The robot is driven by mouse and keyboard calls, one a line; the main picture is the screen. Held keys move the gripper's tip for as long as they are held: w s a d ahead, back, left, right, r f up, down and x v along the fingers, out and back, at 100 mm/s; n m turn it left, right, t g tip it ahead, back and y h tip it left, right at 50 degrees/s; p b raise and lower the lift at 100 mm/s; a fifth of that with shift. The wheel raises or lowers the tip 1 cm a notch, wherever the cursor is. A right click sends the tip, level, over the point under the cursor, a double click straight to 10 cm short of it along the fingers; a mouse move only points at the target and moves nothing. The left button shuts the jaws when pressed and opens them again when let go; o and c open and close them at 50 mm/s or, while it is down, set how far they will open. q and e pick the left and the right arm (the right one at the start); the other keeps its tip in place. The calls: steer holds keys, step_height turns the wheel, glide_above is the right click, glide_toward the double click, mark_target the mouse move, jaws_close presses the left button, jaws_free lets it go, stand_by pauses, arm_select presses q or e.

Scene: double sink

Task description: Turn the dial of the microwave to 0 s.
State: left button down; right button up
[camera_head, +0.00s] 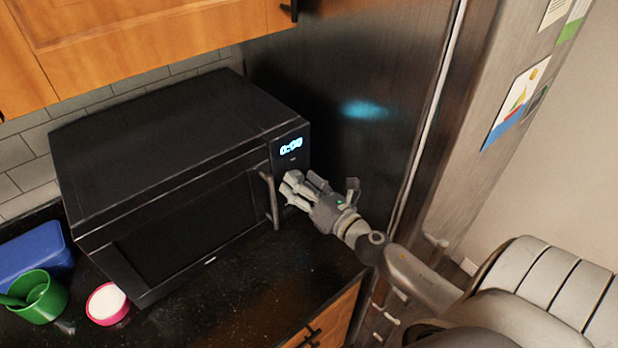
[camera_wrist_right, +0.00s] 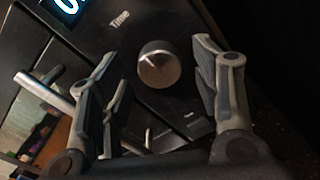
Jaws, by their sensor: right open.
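The black microwave (camera_head: 150,150) stands on the counter, with its door facing me and a lit display (camera_head: 291,147) at its upper right that appears to read 0:00. The round metallic dial (camera_wrist_right: 159,65) shows in the right wrist view, below the word "Time". My right gripper (camera_head: 288,188) is at the control panel, beside the door handle (camera_head: 270,198), and hides the dial in the head view. In the right wrist view the right gripper (camera_wrist_right: 160,75) is open, its fingers on either side of the dial with gaps showing. My left gripper is not in view.
A tall dark fridge (camera_head: 345,110) stands close to the right of the microwave. A green cup (camera_head: 38,298), a pink bowl (camera_head: 107,304) and a blue container (camera_head: 35,255) sit at the counter's left. Wooden cabinets (camera_head: 140,35) hang above. The counter before the microwave is clear.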

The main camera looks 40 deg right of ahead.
steer(key=s, duration=1.2)
steer(key=shift+d, duration=0.45)
